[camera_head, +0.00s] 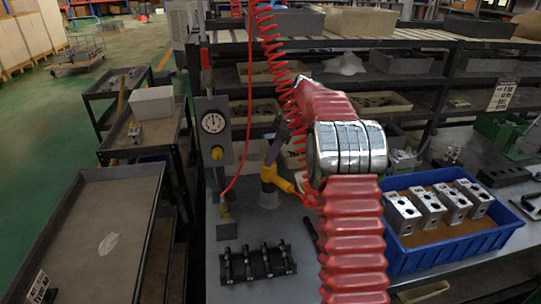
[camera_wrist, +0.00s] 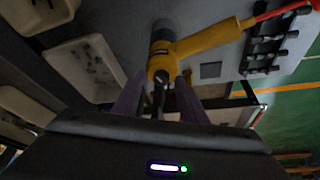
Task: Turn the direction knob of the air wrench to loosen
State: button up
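The yellow air wrench (camera_head: 273,178) is on the grey workbench, left of my red-sleeved arm in the head view. In the wrist view the wrench (camera_wrist: 163,52) lies just beyond my gripper (camera_wrist: 161,82), its handle reaching to the upper right. My gripper's two purplish fingers stand apart, with a dark part of the wrench (camera_wrist: 160,88) seen between them. I cannot tell whether they touch it. The direction knob cannot be made out clearly. In the head view my arm hides most of the gripper.
A red coiled hose (camera_head: 262,40) hangs above the bench; a thin red line runs to a gauge box (camera_head: 213,135). A black rack of sockets (camera_head: 258,263) stands in front. A blue bin (camera_head: 455,245) with several metal valve blocks is to the right.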

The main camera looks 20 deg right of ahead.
jog(key=shift+r, duration=0.1)
jog(key=v, duration=1.3)
jog(key=shift+d+r, duration=0.15)
jog(key=shift+d, duration=0.1)
jog(key=shift+s, duration=0.1)
